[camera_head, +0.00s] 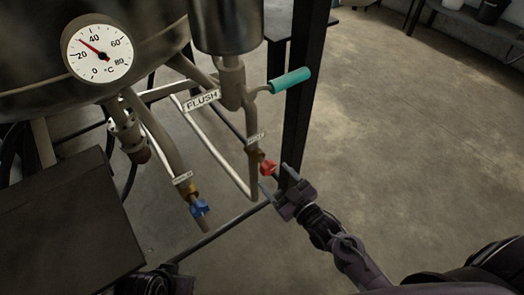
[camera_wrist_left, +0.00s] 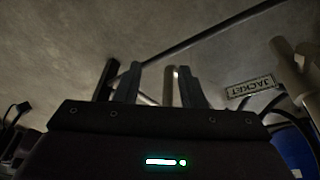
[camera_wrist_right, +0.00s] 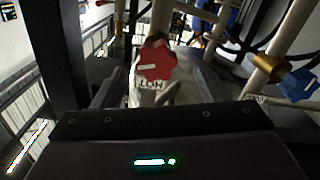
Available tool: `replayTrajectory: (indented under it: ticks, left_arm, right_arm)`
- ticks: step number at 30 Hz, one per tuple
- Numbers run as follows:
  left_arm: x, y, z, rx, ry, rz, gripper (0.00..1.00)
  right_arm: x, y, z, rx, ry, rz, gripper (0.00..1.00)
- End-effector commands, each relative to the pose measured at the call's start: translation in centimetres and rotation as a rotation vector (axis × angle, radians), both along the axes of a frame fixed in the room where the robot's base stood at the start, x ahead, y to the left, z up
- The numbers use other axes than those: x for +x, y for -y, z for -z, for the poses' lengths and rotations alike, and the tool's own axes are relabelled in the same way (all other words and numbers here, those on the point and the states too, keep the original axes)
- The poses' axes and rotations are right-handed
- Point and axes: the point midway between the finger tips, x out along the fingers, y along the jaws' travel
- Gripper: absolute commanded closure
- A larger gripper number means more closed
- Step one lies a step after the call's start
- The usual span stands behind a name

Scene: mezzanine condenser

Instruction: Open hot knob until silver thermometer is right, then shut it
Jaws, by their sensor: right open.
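The thermometer (camera_head: 99,48) is a round white dial with a silver rim on the tank. Its red needle points up-left, between 20 and 40 °C. The hot knob (camera_head: 268,168) is red and sits at the lower part of a pipe below a small tag; it also shows in the right wrist view (camera_wrist_right: 155,62). My right gripper (camera_head: 279,180) is open just beside the red knob, which shows just beyond its fingers; I cannot tell if they touch. My left gripper (camera_wrist_left: 158,84) has its fingers apart and empty in the left wrist view.
A blue knob (camera_head: 199,207) hangs on the pipe left of the red one. A teal-handled lever (camera_head: 290,80) and a FLUSH sign (camera_head: 202,100) are above. A dark post (camera_head: 303,90) stands right behind the red knob. A JACKET sign (camera_wrist_left: 251,87) shows.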

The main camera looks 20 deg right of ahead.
Motion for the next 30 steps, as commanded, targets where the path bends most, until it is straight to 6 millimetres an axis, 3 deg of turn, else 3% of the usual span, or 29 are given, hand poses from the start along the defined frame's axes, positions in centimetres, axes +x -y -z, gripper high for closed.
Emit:
replayTrajectory:
  ticks: [3,7,21,30]
  left_arm:
    - [0.0,0.3,0.2,-0.008,0.012,0.005,0.64]
    - [0.1,0.5,0.2,-0.013,0.022,0.008,0.64]
    - [0.9,1.8,0.6,-0.054,0.096,0.030,0.64]
    - [0.8,2.2,0.2,-0.066,0.110,0.033,0.64]
  right_arm:
    - [-0.7,0.2,0.1,0.145,-0.054,0.007,0.33]
    - [-0.5,0.1,0.0,0.200,-0.072,0.006,0.33]
    - [5.7,-2.2,0.1,0.198,-0.072,0.006,0.33]
    - [6.4,-2.5,0.0,0.197,-0.072,0.005,0.33]
